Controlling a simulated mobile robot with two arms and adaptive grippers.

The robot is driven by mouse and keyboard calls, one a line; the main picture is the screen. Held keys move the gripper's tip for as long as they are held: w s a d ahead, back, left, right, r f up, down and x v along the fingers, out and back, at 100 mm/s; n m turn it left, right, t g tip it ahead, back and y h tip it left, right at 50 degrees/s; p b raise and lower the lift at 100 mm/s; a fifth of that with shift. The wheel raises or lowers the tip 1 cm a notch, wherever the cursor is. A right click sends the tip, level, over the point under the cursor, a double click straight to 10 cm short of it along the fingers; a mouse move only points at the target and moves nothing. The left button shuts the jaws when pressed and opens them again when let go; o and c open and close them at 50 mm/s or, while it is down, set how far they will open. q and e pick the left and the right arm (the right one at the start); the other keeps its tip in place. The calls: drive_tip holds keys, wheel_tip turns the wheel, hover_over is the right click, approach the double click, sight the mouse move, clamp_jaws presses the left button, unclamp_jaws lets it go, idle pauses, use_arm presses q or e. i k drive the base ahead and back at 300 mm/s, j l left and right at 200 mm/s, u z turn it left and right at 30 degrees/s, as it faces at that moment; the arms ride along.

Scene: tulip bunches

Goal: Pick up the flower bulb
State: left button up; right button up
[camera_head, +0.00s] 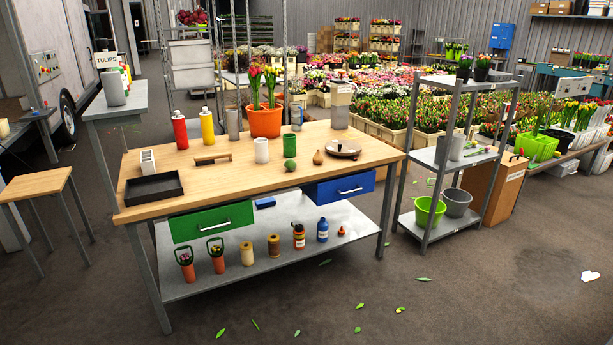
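A small brown, pointed object that looks like the flower bulb (318,158) rests on the wooden top of the workbench (225,172), toward its right front. A small green roundish object (290,164) lies to its left, apart from it. A dark round dish (343,148) with something small on it sits close by to the right. Neither of my grippers shows in this view, so nothing of their state or distance to the bulb can be seen.
Near the bulb stand a white cup (261,150), a green cup (289,146) and an orange pot of tulips (264,121). A black tray (153,189) lies at the left front. A grey shelf rack (443,157) stands right of the bench. The floor in front is mostly clear, with scattered leaves.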

sight(318, 159)
drive_tip(key=i, duration=0.5)
drive_tip(key=i+j+z, duration=0.1)
drive_tip(key=i, duration=0.4)
drive_tip(key=i+l, duration=0.1)
drive_tip(key=i, duration=0.4)
drive_tip(key=i+l, duration=0.15)
drive_tip(key=i, duration=0.35)
drive_tip(key=z, duration=0.05)
